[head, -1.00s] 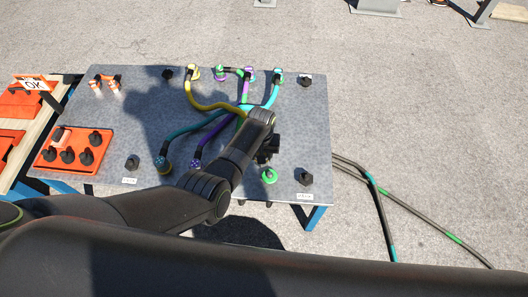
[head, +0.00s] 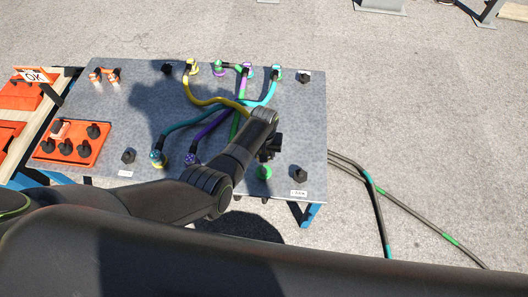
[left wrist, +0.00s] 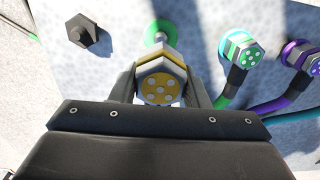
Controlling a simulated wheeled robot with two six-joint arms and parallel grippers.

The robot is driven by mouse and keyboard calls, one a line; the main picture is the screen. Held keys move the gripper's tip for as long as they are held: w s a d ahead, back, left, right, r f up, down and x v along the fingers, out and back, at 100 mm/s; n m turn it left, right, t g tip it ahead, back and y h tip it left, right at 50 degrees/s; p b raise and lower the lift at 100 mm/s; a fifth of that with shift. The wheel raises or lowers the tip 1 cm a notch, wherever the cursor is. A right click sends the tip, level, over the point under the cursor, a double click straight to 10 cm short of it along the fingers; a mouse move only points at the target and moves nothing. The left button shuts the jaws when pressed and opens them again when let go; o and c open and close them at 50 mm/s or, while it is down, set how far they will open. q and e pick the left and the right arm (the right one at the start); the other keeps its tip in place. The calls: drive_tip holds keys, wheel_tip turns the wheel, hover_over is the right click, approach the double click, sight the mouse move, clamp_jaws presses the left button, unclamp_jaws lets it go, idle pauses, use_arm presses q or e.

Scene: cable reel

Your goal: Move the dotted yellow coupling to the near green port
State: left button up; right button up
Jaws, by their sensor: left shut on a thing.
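The dotted yellow coupling (left wrist: 160,86), a hex body with pale dots on its yellow end face, is between the fingers of my left gripper (left wrist: 160,92) in the left wrist view. In the head view my left gripper (head: 270,148) is over the board's near right part, and the arm hides the coupling. The near green port (head: 264,172) is a green ring just below the gripper in the head view. In the left wrist view a green port (left wrist: 158,30) shows behind the coupling, partly hidden by it. My right gripper is out of view.
Green-dotted (left wrist: 243,50) and purple-dotted (left wrist: 305,58) couplings stand beside the held one. A teal coupling (head: 158,158) is at near left. Black plugs (head: 301,175) stand near the corners. The yellow cable (head: 210,102) crosses others mid-board. An orange tray (head: 72,143) is at left.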

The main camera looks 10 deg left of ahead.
use_arm(q)
drive_tip(key=b, duration=0.5)
hover_over(264, 169)
drive_tip(key=shift+w+f, duration=0.15)
drive_tip(key=shift+f, duration=2.85)
drive_tip(key=shift+f, duration=0.5)
drive_tip(key=shift+b, duration=0.3)
drive_tip(key=shift+f+b, duration=0.75)
drive_tip(key=shift+f, duration=0.15)
drive_tip(key=shift+f+b, duration=0.35)
drive_tip(key=shift+f, duration=0.15)
drive_tip(key=o, duration=1.2)
